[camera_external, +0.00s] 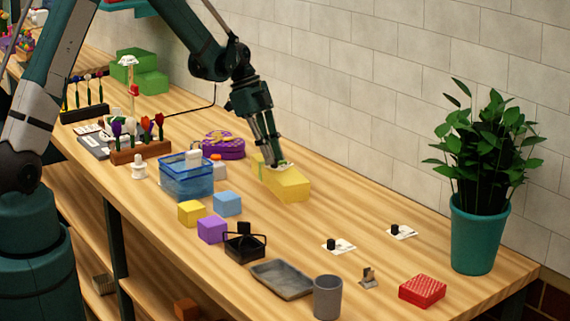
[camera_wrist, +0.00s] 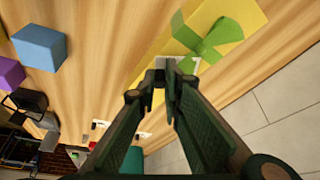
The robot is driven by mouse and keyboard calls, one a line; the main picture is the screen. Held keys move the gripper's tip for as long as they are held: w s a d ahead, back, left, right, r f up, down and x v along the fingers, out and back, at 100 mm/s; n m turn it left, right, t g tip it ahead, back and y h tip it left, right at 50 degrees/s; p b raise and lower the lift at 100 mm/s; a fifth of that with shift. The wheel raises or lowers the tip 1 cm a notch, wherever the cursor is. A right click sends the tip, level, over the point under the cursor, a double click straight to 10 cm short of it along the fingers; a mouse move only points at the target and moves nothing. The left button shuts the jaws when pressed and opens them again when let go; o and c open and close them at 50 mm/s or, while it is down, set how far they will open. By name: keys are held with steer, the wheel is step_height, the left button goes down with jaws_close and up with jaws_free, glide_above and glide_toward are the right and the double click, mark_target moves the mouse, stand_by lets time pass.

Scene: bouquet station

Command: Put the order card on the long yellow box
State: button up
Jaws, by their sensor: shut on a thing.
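The long yellow box (camera_external: 287,185) lies on the table below my gripper, with a green ribbon and bow on it. It also shows in the wrist view (camera_wrist: 242,20), with the green bow (camera_wrist: 215,38) beside my fingertips. My gripper (camera_external: 273,163) points down at the box and is shut on a small white order card (camera_wrist: 187,66). The card is at the top of the box, near the bow. My fingers hide most of it, and I cannot tell whether it touches the box.
Two white cards with black knobs (camera_external: 339,245) (camera_external: 402,232) lie to the right. A purple gift box (camera_external: 224,146) and a blue bin (camera_external: 186,180) stand left. Coloured cubes, a grey tray (camera_external: 283,279), a red box (camera_external: 422,290) and a potted plant (camera_external: 478,230) stand nearer the front and right.

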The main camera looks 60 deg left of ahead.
steer(key=shift+f, duration=0.3)
steer(key=o, duration=0.7)
steer(key=shift+r, duration=0.15)
steer(key=v, duration=1.2)
steer(key=shift+a, duration=0.1)
stand_by(0.5)
steer(key=shift+r, duration=0.15)
